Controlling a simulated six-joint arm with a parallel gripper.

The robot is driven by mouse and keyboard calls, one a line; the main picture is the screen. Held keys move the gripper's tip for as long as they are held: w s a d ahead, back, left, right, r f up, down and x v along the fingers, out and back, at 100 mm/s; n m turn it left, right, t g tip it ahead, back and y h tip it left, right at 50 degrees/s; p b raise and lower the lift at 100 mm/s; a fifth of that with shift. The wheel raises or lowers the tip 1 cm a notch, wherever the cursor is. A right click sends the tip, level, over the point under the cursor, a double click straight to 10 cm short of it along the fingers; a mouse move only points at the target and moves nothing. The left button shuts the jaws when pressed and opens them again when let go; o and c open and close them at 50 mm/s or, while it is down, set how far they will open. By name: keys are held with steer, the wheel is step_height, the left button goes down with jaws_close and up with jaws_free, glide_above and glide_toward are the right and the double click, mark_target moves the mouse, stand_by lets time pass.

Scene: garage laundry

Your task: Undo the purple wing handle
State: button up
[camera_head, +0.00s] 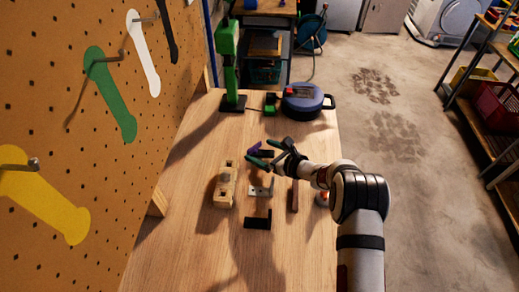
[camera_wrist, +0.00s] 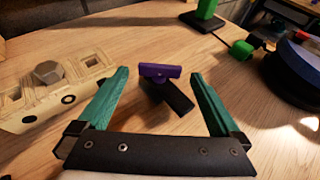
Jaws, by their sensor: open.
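The purple wing handle (camera_wrist: 160,71) sits on top of a black block-like base (camera_wrist: 172,97) on the wooden table. In the head view the purple handle (camera_head: 254,148) shows just at the far left side of my gripper, its base partly hidden. My gripper (camera_wrist: 160,82) is open, its two green fingers spread to either side of the handle in the wrist view. The fingers look apart from it, and nothing is between them in contact. In the head view my gripper (camera_head: 267,153) is low over the table.
A wooden toy vehicle (camera_head: 225,186) stands left of my gripper. A grey bracket (camera_head: 261,191), a black bracket (camera_head: 258,220) and a brown bar (camera_head: 294,196) lie nearer. A green stand (camera_head: 230,65) and a blue round case (camera_head: 303,101) are at the back. A pegboard (camera_head: 80,100) borders the left.

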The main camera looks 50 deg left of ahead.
steer(key=shift+x, duration=0.8)
steer(key=c, duration=1.3)
steer(key=shift+w+a+r+n+g, duration=0.1)
steer(key=shift+w+n+g, duration=0.05)
steer(key=shift+n+g, duration=0.35)
steer(key=shift+w+a+n+g, duration=0.1)
steer(key=shift+n+g, duration=0.4)
steer(key=shift+d+n+g+h, duration=0.15)
steer(key=shift+n+g+h, duration=0.25)
steer(key=shift+n+g, duration=0.3)
steer(key=o, duration=1.3)
